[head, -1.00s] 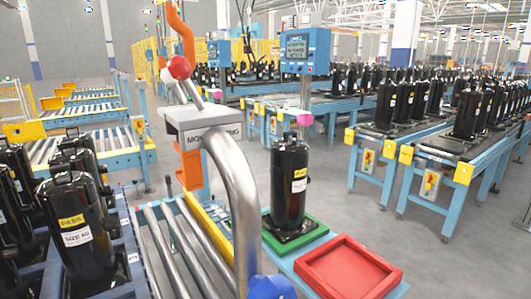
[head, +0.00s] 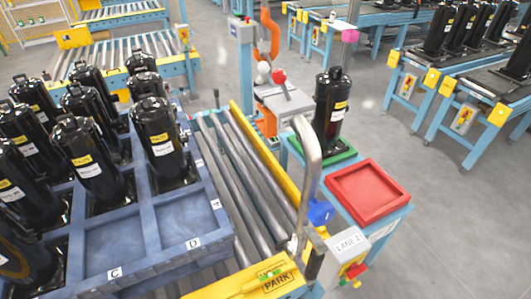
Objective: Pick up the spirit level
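What looks like the spirit level, a small yellow bar with a bright green spot (head: 262,281), lies on the yellow plate marked PARK (head: 285,287) at the bottom of the head view. Its yellow colour blends with the plate, so its outline is hard to make out. Neither of my grippers shows in the head view.
Left of it stands a blue pallet (head: 165,256) with several black compressors and empty compartments C and D. Behind run metal rollers (head: 248,165). To the right are a curved grey handle (head: 310,165), a red tray (head: 367,191) and a green tray with one compressor (head: 330,105).

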